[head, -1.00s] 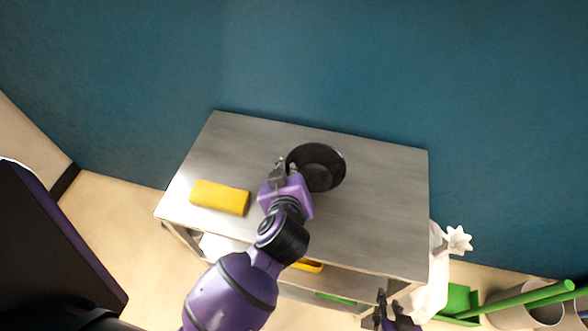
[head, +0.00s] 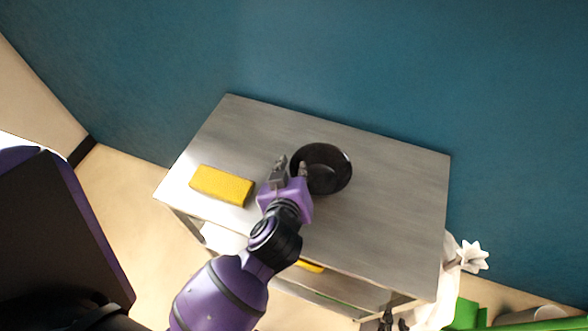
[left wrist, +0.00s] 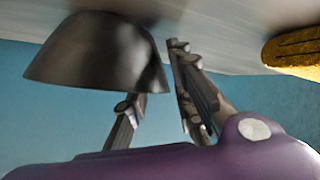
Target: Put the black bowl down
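The black bowl (head: 328,172) sits upright on the grey table top (head: 390,190). In the left wrist view the bowl (left wrist: 95,55) appears upside down, its base against the table top. My left gripper (head: 291,169) is at the bowl's left rim with its fingers spread. One finger is inside the rim, partly hidden by the bowl wall, and the other is outside with a small gap. The fingers also show in the left wrist view (left wrist: 155,95). My right gripper (head: 393,322) is low at the bottom edge, cut off, its fingertips apart and empty.
A yellow sponge-like block (head: 222,185) lies left of the bowl on the table. The table's right half is clear. A blue wall (head: 400,70) stands behind. A white object with a star-shaped end (head: 473,256) and green items (head: 468,314) are at the lower right.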

